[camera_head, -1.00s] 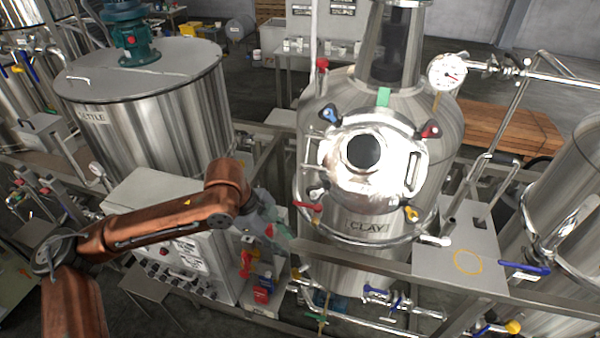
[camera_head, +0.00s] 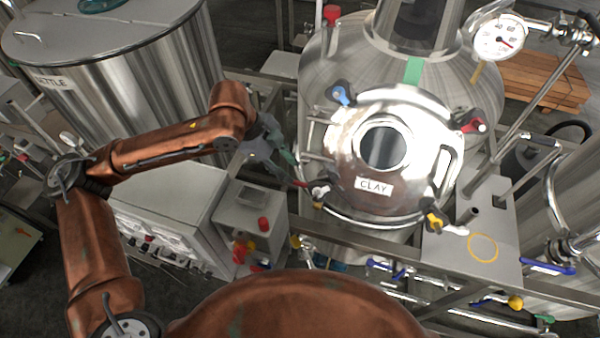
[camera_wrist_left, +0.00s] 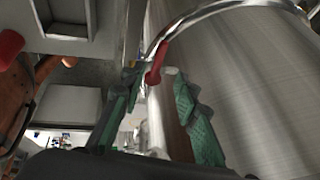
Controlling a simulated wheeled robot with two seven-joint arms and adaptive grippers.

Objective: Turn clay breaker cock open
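The clay tank (camera_head: 330,75) is a steel vessel with a round lid, a CLAY label (camera_head: 374,186), and blue, red and yellow handles around the lid. I cannot tell which handle is the breaker cock. My left gripper (camera_head: 287,155) is at the tank's left side, partly blurred against the background. In the left wrist view its green fingers (camera_wrist_left: 153,85) stand apart, with a red handle (camera_wrist_left: 157,66) showing between or just beyond the tips. That handle appears as a thin red lever (camera_head: 300,184) in the head view. Contact cannot be told. My right gripper is out of view.
The kettle tank (camera_head: 130,90) stands at the left. A grey control cabinet (camera_head: 170,195) is below my left arm. A pressure gauge (camera_head: 499,37) and pipes are at the upper right. A steel rail and blue-handled valves (camera_head: 380,265) run below the clay tank.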

